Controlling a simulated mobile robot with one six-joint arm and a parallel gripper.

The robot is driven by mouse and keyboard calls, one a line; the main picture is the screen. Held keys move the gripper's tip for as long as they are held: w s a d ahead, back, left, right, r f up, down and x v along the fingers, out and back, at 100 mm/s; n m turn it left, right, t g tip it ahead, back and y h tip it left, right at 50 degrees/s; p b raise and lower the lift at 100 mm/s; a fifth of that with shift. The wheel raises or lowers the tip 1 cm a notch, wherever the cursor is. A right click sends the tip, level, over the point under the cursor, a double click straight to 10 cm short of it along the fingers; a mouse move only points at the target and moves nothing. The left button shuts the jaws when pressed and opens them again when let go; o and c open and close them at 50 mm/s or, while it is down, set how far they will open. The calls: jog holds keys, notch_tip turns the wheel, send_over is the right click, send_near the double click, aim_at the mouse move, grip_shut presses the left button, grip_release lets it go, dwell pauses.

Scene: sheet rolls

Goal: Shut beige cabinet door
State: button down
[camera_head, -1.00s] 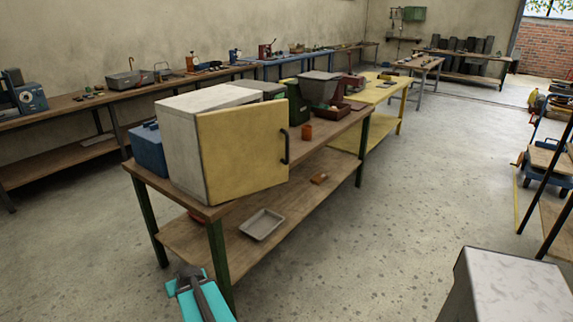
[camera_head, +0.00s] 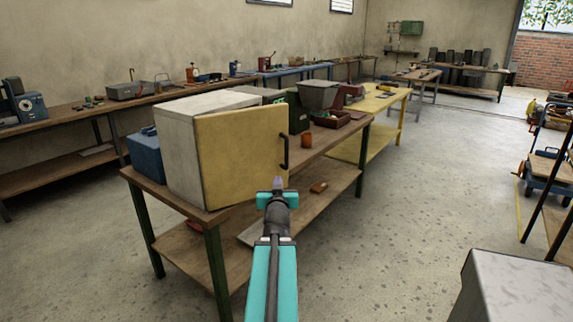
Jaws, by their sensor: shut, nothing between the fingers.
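The cabinet (camera_head: 178,150) is a pale box at the near end of a wooden workbench. Its beige door (camera_head: 240,155) stands ajar, hinged at its left edge, with a black handle (camera_head: 285,152) on the right edge. My gripper (camera_head: 278,184) is shut and empty at the end of my teal arm. In the picture it appears just below the handle and in front of the door's lower right corner. I cannot tell whether it touches the door.
The workbench (camera_head: 225,213) has green legs and a lower shelf, where a grey tray (camera_head: 247,234) is partly hidden by my arm. A blue box (camera_head: 146,153) stands left of the cabinet. An orange cup (camera_head: 307,140) stands behind the door.

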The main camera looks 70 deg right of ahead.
aim_at(286, 158)
jog(key=s+r, duration=0.1)
jog(key=s+d+r, duration=0.1)
jog(key=shift+s+r+h, duration=0.1)
jog(key=shift+s+h, duration=0.2)
jog(key=shift+h, duration=0.1)
jog(key=shift+d, duration=0.1)
jog(key=shift+x, duration=6.9)
jog(key=shift+s, duration=0.1)
jog(key=shift+d+f, duration=0.1)
jog(key=shift+f, duration=0.2)
jog(key=b, duration=0.3)
jog(key=shift+w+d+f, duration=0.15)
jog(key=shift+w+d, duration=0.15)
jog(key=shift+w, duration=0.1)
jog(key=shift+d+b, duration=0.4)
jog(key=shift+b, duration=0.75)
